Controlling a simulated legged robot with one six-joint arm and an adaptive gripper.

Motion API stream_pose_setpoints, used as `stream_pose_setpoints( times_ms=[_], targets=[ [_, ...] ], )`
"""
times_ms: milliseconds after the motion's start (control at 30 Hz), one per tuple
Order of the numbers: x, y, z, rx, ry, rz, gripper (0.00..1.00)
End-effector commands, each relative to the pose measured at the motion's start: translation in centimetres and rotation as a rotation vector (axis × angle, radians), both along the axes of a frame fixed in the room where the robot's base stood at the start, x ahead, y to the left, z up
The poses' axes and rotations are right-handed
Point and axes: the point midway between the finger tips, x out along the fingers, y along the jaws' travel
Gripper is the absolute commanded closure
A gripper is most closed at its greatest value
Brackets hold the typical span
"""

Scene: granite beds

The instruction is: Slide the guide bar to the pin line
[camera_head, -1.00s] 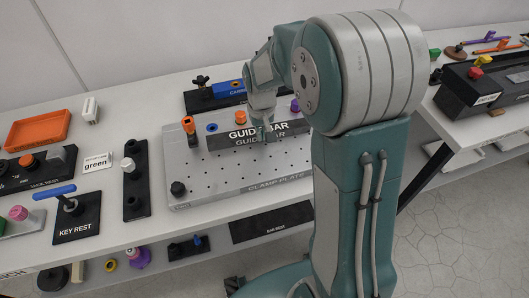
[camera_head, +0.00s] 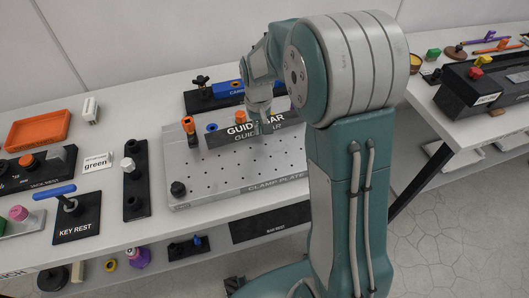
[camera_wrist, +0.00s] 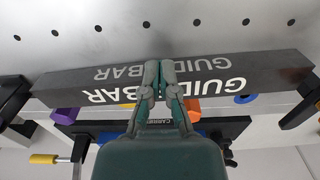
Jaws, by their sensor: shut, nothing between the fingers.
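The guide bar (camera_head: 222,138), dark with white lettering, lies across the back part of the grey perforated clamp plate (camera_head: 225,180). It slants upward to the right in the head view. In the wrist view the bar (camera_wrist: 285,68) spans nearly the full width. My gripper (camera_head: 265,128) is shut and empty, pointing down at the bar's middle and hiding part of its lettering. In the wrist view its fingertips (camera_wrist: 160,65) overlap the bar near its plate-side edge; contact is unclear. Behind the bar are a blue ring (camera_wrist: 245,98) and a purple piece (camera_wrist: 66,115). No pin line is identifiable.
A blue-topped rest (camera_head: 228,88) lies behind the plate. The key rest (camera_head: 77,215) is to the left. The plate's front is clear.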

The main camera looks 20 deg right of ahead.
Motion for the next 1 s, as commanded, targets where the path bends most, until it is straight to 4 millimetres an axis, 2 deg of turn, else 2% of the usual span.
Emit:
stream_pose_setpoints(
  times_ms=[700, 1000],
  targets=[
    [1.9, 0.0, 0.0, 0.0, -0.006, 0.0, 1.0],
    [2.1, 0.0, 0.0, 0.0, -0.009, 0.0, 1.0]
  ],
)
